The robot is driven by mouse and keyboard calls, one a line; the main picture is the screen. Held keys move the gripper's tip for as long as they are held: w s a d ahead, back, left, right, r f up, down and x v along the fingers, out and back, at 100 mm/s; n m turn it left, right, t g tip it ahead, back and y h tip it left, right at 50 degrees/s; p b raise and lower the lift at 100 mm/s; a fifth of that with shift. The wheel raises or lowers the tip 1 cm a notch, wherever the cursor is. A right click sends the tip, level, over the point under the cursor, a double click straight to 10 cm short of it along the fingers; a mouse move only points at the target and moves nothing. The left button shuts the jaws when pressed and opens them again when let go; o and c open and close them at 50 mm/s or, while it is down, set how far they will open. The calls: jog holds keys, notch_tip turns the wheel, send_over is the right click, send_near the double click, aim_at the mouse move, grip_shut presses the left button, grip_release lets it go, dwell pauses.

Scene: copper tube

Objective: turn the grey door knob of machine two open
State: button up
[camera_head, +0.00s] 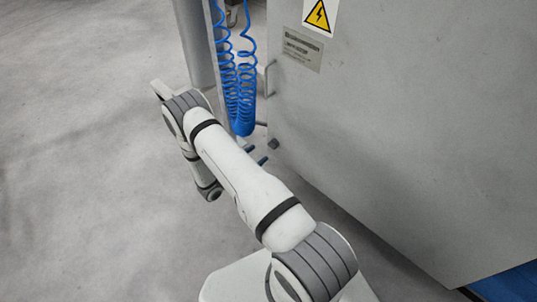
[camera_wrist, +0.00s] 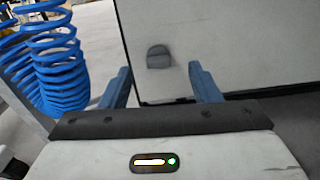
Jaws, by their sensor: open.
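A small grey door knob (camera_wrist: 158,56) sits on the pale machine panel in the wrist view, near the panel's lower left corner. In the head view a small dark knob (camera_head: 273,144) shows at the lower left edge of the grey machine cabinet (camera_head: 400,130). My gripper (camera_wrist: 160,70) is open, with one blue-grey finger on each side of the knob in the picture. The knob appears beyond the fingertips, and I see no contact. In the head view the fingertips (camera_head: 256,155) show just left of the knob, while my arm hides the rest of the gripper.
Blue coiled hoses (camera_head: 238,85) hang beside the cabinet and also show close to my gripper's left in the wrist view (camera_wrist: 55,65). A grey column (camera_head: 196,45) stands behind them. A bar handle (camera_head: 269,78) is above the knob. The floor at left is clear.

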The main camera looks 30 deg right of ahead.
aim_at(273, 145)
jog(key=w+d+f+t+b, duration=0.1)
jog(key=w+d+f+b, duration=0.1)
jog(key=d, duration=0.5)
jog(key=shift+w+n, duration=0.3)
jog(key=shift+n, duration=0.1)
jog(key=shift+c, duration=0.6)
jog(key=c, duration=0.9)
jog(key=shift+o, duration=0.2)
